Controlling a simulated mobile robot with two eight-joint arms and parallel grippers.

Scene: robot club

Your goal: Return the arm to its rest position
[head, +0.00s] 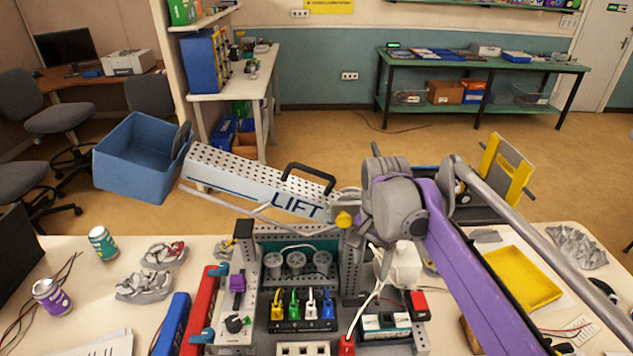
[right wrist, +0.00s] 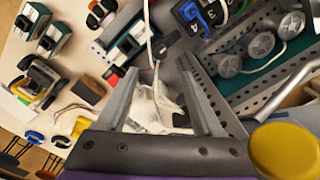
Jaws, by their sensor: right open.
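My right arm (head: 468,275), purple with grey joints, reaches in from the lower right over the bench. Its end is above the white adapter (head: 403,264). In the right wrist view my right gripper (right wrist: 158,75) has its two grey fingers spread apart. The white adapter also shows there (right wrist: 155,110), in the gap between the fingers; I cannot tell whether either finger touches it. In the head view the arm's end hides most of the gripper. My left gripper is in neither view.
A perforated metal frame with dials (head: 297,262) and coloured plugs (head: 302,305) stands close by. A yellow tray (head: 522,278) is at right. Cables cross the bench.

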